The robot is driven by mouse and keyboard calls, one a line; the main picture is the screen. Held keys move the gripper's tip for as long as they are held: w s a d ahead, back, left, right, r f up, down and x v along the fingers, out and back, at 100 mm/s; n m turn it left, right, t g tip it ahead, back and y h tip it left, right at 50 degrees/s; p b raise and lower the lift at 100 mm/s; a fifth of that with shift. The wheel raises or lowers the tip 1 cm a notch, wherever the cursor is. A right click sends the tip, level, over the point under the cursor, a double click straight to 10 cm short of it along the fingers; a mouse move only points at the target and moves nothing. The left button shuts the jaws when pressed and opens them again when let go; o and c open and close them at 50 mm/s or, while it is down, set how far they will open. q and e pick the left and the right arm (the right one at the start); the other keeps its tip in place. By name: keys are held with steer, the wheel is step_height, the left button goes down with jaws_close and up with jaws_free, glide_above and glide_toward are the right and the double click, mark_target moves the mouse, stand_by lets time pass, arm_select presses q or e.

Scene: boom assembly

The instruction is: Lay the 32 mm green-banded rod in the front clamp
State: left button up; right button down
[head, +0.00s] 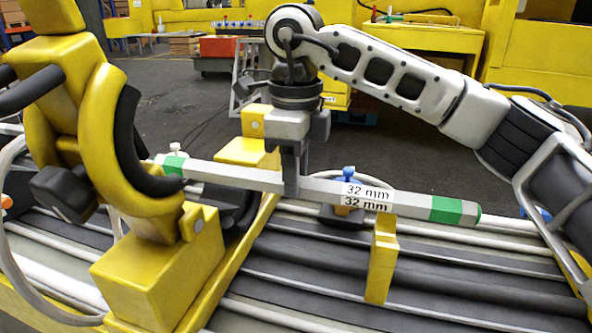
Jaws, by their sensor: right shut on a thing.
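The grey rod (235,176) has a green band near each end and a "32 mm" label right of its middle. My right gripper (291,182) comes from above and is shut on the rod near its middle. The rod lies nearly level, its right end a little lower in the picture. Its left end is close to the black-lined yellow curved body (88,130). A blue-knobbed clamp (347,213) is partly hidden behind the rod, below the label. A yellow upright bracket (381,268) stands below the rod. I cannot tell which part is the front clamp, or whether the rod touches any support. My left gripper is out of view.
Grey rails (300,268) run across the foreground. A yellow block (155,265) stands at the lower left, and a yellow beam (228,270) crosses the rails. A red box (218,47) and yellow machinery are far behind, with open floor between.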

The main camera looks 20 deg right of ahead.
steer(key=shift+f, duration=0.1)
steer(key=shift+f+b, duration=1.1)
steer(key=shift+f, duration=0.35)
steer(key=shift+f, duration=0.1)
steer(key=c, duration=1)
jaws_free()
steer(key=shift+f, duration=0.1)
